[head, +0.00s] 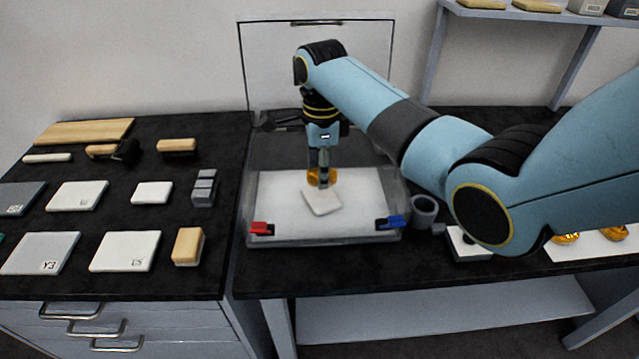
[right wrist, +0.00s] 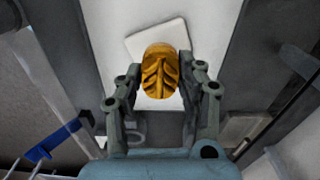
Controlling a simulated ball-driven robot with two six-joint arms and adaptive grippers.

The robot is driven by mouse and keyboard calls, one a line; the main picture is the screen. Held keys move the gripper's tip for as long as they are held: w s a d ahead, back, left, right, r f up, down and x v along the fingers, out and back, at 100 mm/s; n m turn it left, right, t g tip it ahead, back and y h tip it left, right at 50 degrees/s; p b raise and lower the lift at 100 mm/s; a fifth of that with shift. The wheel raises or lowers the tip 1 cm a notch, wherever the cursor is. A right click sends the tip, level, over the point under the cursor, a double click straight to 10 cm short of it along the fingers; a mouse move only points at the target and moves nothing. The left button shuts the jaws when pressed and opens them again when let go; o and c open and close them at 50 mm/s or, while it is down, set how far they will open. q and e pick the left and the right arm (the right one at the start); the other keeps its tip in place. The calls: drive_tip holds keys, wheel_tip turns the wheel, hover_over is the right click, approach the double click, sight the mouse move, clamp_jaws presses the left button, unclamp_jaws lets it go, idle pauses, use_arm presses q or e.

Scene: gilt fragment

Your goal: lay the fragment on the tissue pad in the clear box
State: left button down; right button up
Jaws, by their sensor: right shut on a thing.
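My right gripper (head: 321,178) points down into the clear box (head: 325,241) and is shut on the gilt fragment (head: 312,176). In the right wrist view the ribbed golden fragment (right wrist: 160,72) sits between both fingers (right wrist: 160,66). The small white tissue pad (head: 322,203) lies turned at an angle on the box's white floor, just below the fragment; it also shows behind it in the right wrist view (right wrist: 150,37). Whether the fragment touches the pad I cannot tell. My left gripper is not in view.
The clear lid (head: 275,60) stands open behind the box. A red clip (head: 261,229) and a blue clip (head: 390,222) sit at its front corners. A grey cup (head: 424,211) stands close on the right. More golden pieces (head: 613,233) lie farther right. Tiles and blocks fill the left table.

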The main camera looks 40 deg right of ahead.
sight(321, 196)
drive_tip(key=shift+f, duration=2.1)
drive_tip(key=o, duration=0.9)
drive_tip(key=shift+f, duration=0.15)
wheel_tip(321, 196, up, 12)
drive_tip(key=shift+r, duration=0.2)
drive_tip(key=shift+a+f, duration=0.1)
